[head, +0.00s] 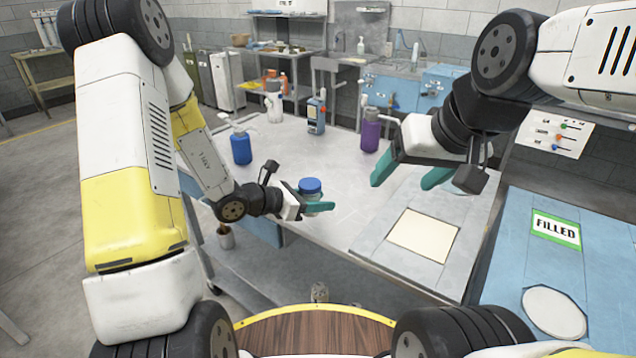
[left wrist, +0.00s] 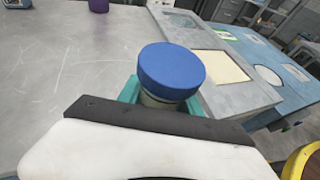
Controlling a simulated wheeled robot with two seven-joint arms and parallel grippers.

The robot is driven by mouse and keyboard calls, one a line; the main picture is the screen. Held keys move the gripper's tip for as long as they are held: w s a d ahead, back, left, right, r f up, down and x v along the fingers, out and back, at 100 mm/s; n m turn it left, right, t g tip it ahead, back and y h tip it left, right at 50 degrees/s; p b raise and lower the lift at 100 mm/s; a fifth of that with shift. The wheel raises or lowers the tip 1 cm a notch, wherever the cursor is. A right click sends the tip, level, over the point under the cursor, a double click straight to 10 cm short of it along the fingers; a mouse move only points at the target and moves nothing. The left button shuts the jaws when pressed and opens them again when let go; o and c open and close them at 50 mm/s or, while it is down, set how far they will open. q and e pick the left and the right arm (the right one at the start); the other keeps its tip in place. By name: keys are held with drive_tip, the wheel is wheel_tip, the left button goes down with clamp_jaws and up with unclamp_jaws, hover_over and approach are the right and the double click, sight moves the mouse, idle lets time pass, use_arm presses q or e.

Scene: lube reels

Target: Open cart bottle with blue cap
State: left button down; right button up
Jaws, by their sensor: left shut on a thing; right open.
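The bottle with a blue cap (head: 311,187) stands upright near the front edge of the cart top in the head view. In the left wrist view the blue cap (left wrist: 171,71) sits on the bottle's neck. My left gripper (head: 318,207) is shut on the bottle below the cap, with its teal fingers around the clear body. Most of the body is hidden by the fingers. My right gripper (head: 408,178) is open and empty, up and to the right of the bottle, above the worktop.
A blue pump bottle (head: 241,147), a white bottle (head: 274,105), a blue labelled container (head: 316,115) and a purple bottle (head: 370,132) stand farther back. A cream square (head: 422,235) lies right of the bottle. A blue surface (head: 510,225) with a "FILLED" sign is farther right.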

use_arm(q)
drive_tip(key=w, duration=0.5)
drive_tip(key=w+d+f, duration=0.1)
drive_tip(key=w, duration=0.9)
drive_tip(key=shift+w+d+f, duration=0.2)
drive_tip(key=shift+d, duration=0.15)
drive_tip(key=shift+w, duration=0.15)
drive_tip(key=shift+f, duration=1.75)
drive_tip(key=c, duration=0.8)
unclamp_jaws()
drive_tip(key=shift+f, duration=0.15)
